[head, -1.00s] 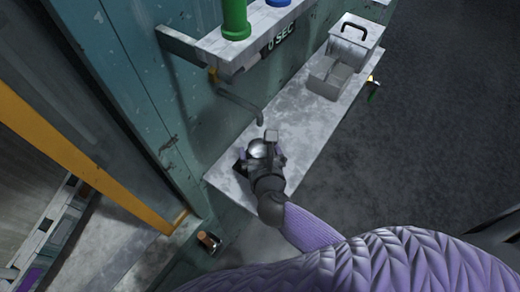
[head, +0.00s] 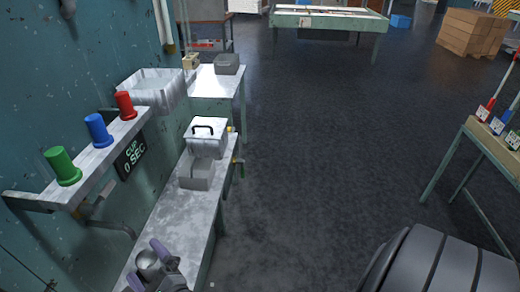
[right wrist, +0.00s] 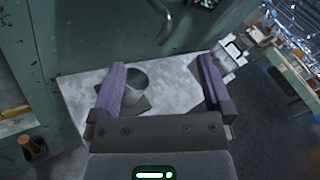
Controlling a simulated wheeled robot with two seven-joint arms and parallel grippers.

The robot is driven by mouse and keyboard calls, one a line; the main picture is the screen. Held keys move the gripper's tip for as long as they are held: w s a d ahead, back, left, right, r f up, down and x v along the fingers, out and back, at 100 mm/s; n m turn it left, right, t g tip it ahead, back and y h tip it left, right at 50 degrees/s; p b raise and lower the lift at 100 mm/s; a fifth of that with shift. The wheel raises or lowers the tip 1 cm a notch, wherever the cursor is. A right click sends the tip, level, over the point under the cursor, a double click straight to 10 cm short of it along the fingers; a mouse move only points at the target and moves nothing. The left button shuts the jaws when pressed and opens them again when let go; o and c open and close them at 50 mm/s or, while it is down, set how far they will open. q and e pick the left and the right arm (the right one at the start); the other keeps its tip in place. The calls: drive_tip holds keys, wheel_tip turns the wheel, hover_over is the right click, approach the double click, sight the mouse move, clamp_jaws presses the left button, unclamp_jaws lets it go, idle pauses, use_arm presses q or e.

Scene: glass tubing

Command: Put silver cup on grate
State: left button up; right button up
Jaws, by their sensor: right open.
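The silver cup (head: 147,259) is at the near end of the lower metal shelf, at the bottom of the head view. In the right wrist view the cup (right wrist: 136,79) appears upright on a dark square piece (right wrist: 137,103), which looks like the grate. My right gripper (head: 147,265) is open around the cup in the head view. In the right wrist view its purple fingers (right wrist: 164,83) are wide apart, with the cup close to the left finger and a gap to the right one. My left gripper is out of view.
A curved spout (right wrist: 163,22) hangs above the shelf.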

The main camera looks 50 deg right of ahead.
drive_tip(key=s+d+f+n+g+y, duration=0.15)
drive_tip(key=s+f+n+g, duration=0.3)
drive_tip(key=f+n, duration=0.65)
drive_tip(key=s+f+n+g+y, duration=0.25)
drive_tip(key=s+f+n, duration=0.25)
drive_tip(key=f+n, duration=0.6)
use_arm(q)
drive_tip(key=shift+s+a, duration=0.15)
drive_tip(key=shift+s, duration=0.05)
use_arm(e)
drive_tip(key=s+d+f+n+g+h, duration=0.1)
drive_tip(key=s+d+f+n+g, duration=0.2)
drive_tip(key=s, duration=0.5)
drive_tip(key=s+d+f+n+g+h, duration=0.1)
drive_tip(key=s+d+f+n+g, duration=0.2)
drive_tip(key=s+f, duration=0.2)
drive_tip(key=s+d+f+n+g+h, duration=0.2)
drive_tip(key=s+d+f+n+g, duration=0.1)
drive_tip(key=s, duration=0.8)
drive_tip(key=shift+s+d+f+g, duration=0.2)
drive_tip(key=shift+s+f+g, duration=0.15)
drive_tip(key=shift+f+g, duration=0.25)
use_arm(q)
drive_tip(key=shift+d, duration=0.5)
use_arm(e)
drive_tip(key=shift+f, duration=0.1)
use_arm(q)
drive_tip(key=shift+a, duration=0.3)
